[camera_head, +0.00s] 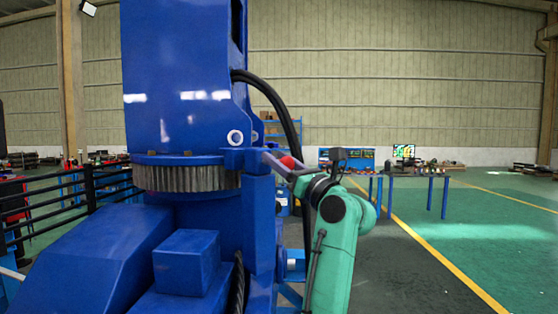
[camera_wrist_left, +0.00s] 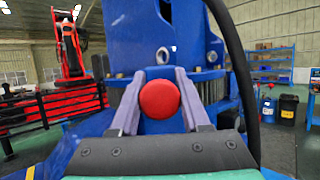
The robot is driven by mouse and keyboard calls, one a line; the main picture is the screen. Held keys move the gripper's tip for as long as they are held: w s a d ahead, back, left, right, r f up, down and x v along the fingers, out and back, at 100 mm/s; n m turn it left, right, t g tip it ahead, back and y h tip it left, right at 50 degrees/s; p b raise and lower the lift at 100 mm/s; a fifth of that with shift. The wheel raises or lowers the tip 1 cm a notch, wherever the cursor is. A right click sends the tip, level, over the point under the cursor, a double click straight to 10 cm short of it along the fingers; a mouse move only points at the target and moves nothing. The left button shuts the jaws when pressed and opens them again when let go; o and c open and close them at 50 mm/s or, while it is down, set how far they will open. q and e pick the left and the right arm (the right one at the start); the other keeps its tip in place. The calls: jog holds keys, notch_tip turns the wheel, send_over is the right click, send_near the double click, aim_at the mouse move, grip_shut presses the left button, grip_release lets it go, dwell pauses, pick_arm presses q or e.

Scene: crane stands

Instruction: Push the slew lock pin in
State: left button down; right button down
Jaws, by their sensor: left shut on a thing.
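The slew lock pin shows as a round red knob (camera_head: 289,162) beside the toothed slew ring, at the right of the blue crane column. In the left wrist view the red knob (camera_wrist_left: 159,99) sits between the two grey-purple fingers. My left gripper (camera_head: 277,162) is shut on the knob, its fingers on either side of it and pointing at the crane; it also shows in the left wrist view (camera_wrist_left: 163,76). The pin's shaft and its hole are hidden behind the knob, so its depth cannot be told. My right gripper is not in view.
The blue crane column (camera_head: 180,75) stands on the toothed slew ring (camera_head: 187,178), with blue housings below. A black hose (camera_head: 285,105) arcs close by the gripper. Black railings (camera_head: 98,187) stand at the left. Green floor (camera_head: 480,225) lies open at the right.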

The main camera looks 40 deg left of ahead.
pick_arm(q)
jog(key=a, duration=0.5)
jog(key=shift+w, duration=0.35)
jog(key=shift+r, duration=0.15)
